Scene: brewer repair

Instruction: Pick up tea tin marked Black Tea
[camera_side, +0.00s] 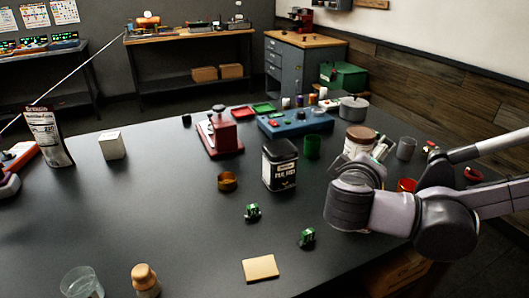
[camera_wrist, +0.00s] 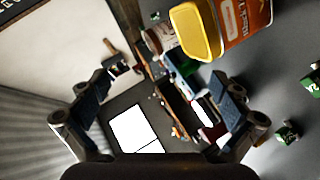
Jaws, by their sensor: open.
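A black tin (camera_side: 280,166) with a pale-lettered label stands upright near the middle of the dark table; its wording is too small to read. My gripper (camera_side: 352,166) is to the right of this tin and apart from it, with its fingers partly hidden. In the wrist view my gripper (camera_wrist: 165,80) is open, with its two dark fingers wide apart and nothing between them. A tin with a yellow lid and an orange label (camera_wrist: 238,28) lies beyond the right finger at the top.
A brown-lidded jar (camera_side: 360,137) is behind my gripper. The left-front table is mostly clear.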

